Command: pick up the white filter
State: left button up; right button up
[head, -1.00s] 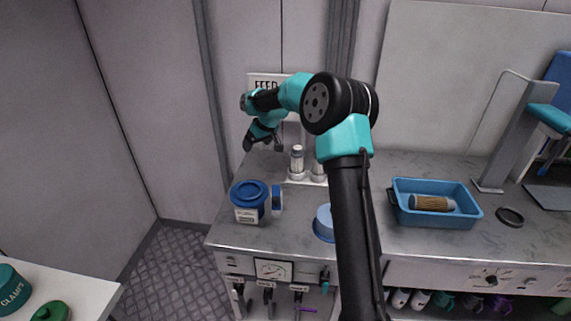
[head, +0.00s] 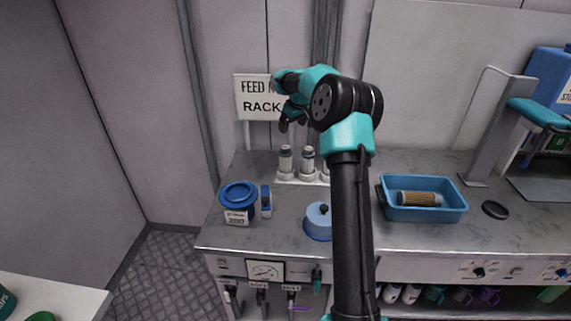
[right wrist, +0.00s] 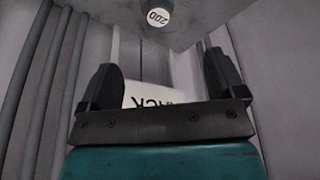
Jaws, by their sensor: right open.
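White filter-like cylinders stand upright in a pale rack at the back of the bench in the head view, one at the left (head: 286,160) and one beside it (head: 308,160). A further one is mostly hidden behind my right arm. My right gripper (head: 291,124) is above the rack, in front of the sign, and apart from the cylinders. In the right wrist view its two dark fingers (right wrist: 168,88) are spread with nothing held between them. A white round cap marked with digits (right wrist: 158,18) shows beyond the fingertips. My left gripper is not in view.
A white FEED RACK sign (head: 255,98) stands behind the rack. A blue-lidded tub (head: 238,215), a small blue item (head: 266,202) and a blue domed lid (head: 318,222) are in front. A blue tray (head: 425,214) holds a tan filter (head: 419,198); a black ring (head: 495,209) lies beside it.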

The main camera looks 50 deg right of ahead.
aim_at(286, 147)
jog(key=x, duration=0.9)
jog(key=shift+w+f, duration=0.15)
jog(key=shift+f, duration=0.25)
jog(key=shift+w+f, duration=0.15)
jog(key=shift+f, duration=0.2)
jog(key=shift+f, duration=0.15)
jog(key=x, duration=0.5)
jog(key=shift+w+d, duration=0.1)
jog(key=shift+d, duration=0.15)
jog(key=c, duration=1.3)
jog(key=shift+c, duration=0.2)
jog(key=shift+r, duration=0.25)
